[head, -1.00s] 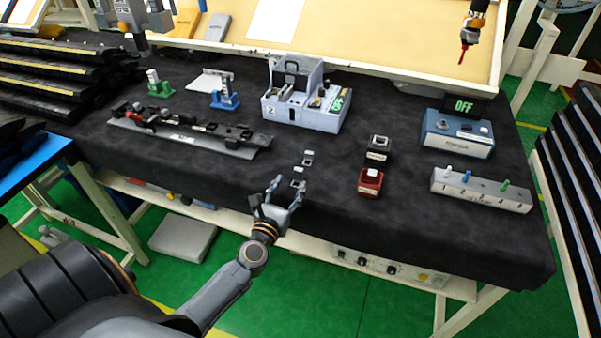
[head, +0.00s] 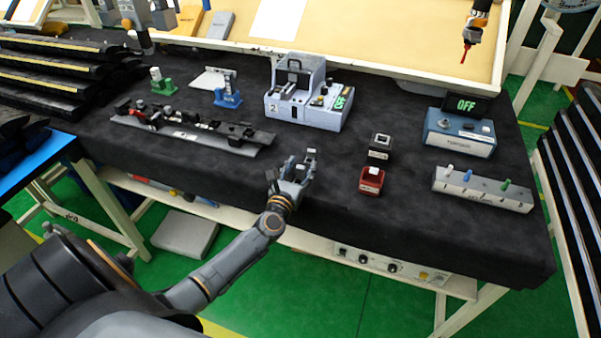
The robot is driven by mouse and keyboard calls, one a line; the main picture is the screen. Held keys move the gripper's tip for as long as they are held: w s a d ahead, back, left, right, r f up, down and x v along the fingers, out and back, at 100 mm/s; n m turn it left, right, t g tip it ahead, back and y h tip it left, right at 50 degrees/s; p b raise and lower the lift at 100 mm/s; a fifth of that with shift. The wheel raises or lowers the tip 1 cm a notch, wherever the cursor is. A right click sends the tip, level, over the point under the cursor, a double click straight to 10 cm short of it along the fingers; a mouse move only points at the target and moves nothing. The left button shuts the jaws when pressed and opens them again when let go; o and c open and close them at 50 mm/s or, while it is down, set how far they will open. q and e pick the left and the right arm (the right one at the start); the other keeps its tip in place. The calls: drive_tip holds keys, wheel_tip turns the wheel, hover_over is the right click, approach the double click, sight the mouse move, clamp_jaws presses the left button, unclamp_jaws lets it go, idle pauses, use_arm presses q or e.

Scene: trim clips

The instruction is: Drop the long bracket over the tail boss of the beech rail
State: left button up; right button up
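My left gripper (head: 300,162) is over the dark mat near the table's front edge. Its two fingers look apart. Small pale pieces show at its fingertips, and the fingers partly hide them. I cannot tell whether one is the long bracket or whether it is touched. No rail looks clearly like beech. A long dark rail assembly (head: 215,131) lies on a grey plate at the left of the table, away from the gripper. I cannot make out its tail boss. My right gripper is not in view.
A grey strip with coloured pegs (head: 481,190) and a blue box (head: 459,139) are farther right. A pale blue machine (head: 305,108) stands behind. The front right mat is clear.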

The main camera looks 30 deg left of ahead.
use_arm(q)
clamp_jaws()
